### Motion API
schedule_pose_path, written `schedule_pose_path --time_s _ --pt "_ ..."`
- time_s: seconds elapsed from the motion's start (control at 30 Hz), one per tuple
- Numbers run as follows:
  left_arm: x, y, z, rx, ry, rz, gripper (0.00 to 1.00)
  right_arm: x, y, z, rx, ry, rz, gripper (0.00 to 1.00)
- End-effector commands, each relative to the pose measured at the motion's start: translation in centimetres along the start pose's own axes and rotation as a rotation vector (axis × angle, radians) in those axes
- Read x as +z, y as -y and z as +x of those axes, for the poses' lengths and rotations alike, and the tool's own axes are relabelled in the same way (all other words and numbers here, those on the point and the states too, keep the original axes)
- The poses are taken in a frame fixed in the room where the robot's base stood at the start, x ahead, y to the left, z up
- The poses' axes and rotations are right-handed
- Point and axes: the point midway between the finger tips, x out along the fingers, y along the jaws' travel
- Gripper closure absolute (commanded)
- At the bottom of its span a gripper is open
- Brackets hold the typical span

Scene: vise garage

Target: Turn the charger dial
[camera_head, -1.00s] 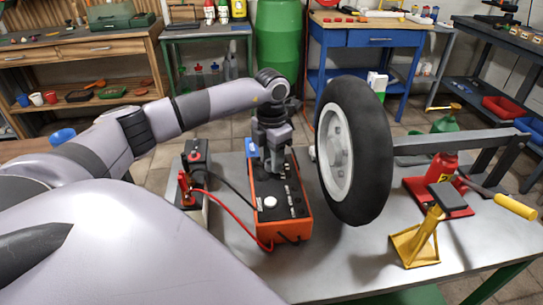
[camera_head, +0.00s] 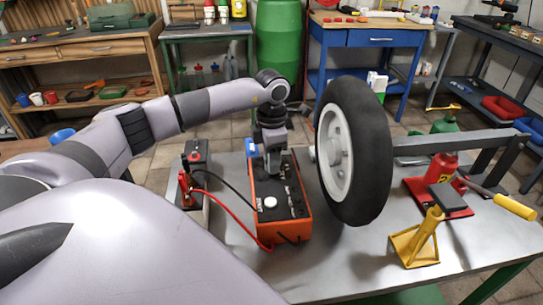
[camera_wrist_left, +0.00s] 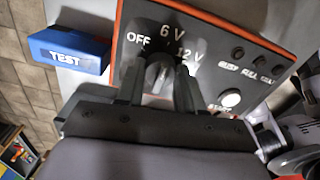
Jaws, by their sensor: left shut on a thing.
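The charger (camera_head: 294,222) is an orange box with a black top panel, standing on the metal table. In the left wrist view its dial (camera_wrist_left: 158,72) is a dark knob near the OFF, 6 V and 12 V labels. My left gripper (camera_head: 270,172) points down at the charger's far end. In the wrist view the gripper (camera_wrist_left: 158,88) has one finger on each side of the dial and is shut on it. The dial's exact pointing is hard to tell. A white button (camera_head: 270,202) sits on the panel's near part. My right gripper is not in view.
A battery (camera_head: 197,155) with red and black cables stands left of the charger. A wheel (camera_head: 374,165) stands close on the right. A blue TEST block (camera_wrist_left: 68,50) is beside the charger. A yellow stand (camera_head: 427,240) and red jack (camera_head: 440,185) are farther right.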

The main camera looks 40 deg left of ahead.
Motion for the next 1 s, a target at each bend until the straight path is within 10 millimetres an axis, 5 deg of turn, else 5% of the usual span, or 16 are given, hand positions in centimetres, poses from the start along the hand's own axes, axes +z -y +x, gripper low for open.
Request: schedule_pose_path --time_s 0.17,0.2,0.27,0.63,1.0 --pt "0.1 -0.1 -0.2 0.003 0.007 -0.001 0.93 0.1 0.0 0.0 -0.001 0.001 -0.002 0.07" --pt "0.1 -0.1 -0.2 0.003 0.007 -0.001 0.53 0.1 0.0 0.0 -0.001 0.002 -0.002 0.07" --pt "0.1 -0.1 -0.2 0.003 0.006 -0.001 0.38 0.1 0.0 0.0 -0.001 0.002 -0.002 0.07" --pt "0.1 -0.1 -0.7 0.002 0.005 -0.001 0.38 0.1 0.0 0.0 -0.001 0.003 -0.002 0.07" --pt "0.1 -0.1 -6.3 0.003 0.006 -0.001 0.38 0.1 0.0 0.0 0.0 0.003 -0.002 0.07"
